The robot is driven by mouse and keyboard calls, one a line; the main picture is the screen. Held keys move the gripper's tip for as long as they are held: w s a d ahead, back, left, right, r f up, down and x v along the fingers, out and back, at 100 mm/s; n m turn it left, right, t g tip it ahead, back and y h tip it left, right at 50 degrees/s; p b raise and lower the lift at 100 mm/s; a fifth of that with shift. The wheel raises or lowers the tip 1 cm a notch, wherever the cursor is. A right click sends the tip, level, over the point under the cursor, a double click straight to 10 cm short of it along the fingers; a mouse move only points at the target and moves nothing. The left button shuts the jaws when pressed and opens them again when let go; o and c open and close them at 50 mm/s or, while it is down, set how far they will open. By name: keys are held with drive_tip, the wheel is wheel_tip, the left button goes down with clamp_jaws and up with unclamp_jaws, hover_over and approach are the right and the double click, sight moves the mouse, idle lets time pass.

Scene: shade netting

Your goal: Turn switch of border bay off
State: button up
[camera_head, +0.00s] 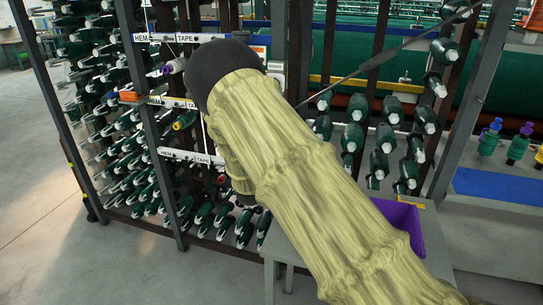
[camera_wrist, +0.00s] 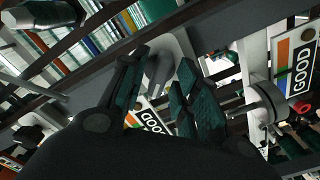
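My gripper (camera_wrist: 161,70) shows in the wrist view with its two dark green-padded fingers apart, one on each side of a grey rod-like part (camera_wrist: 158,68). This part stands in front of a pale plate (camera_wrist: 180,48) and may be a switch lever. I cannot tell whether the fingers touch it. A label (camera_wrist: 150,116) with orange and green stripes shows partly between the fingers. No text reading "border" is visible. In the head view my sleeved arm hides the gripper and whatever is in front of it.
To the right in the wrist view is a second "GOOD" label (camera_wrist: 301,66) beside a round grey disc (camera_wrist: 268,98). In the head view, racks of green spools (camera_head: 130,180) carry "HEM TAPE" bars (camera_head: 188,38). A purple bin (camera_head: 402,222) sits right of my arm.

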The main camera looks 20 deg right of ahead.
idle(0.3)
drive_tip(key=v, duration=0.7)
drive_tip(key=shift+s, duration=0.2)
drive_tip(key=shift+a, duration=0.1)
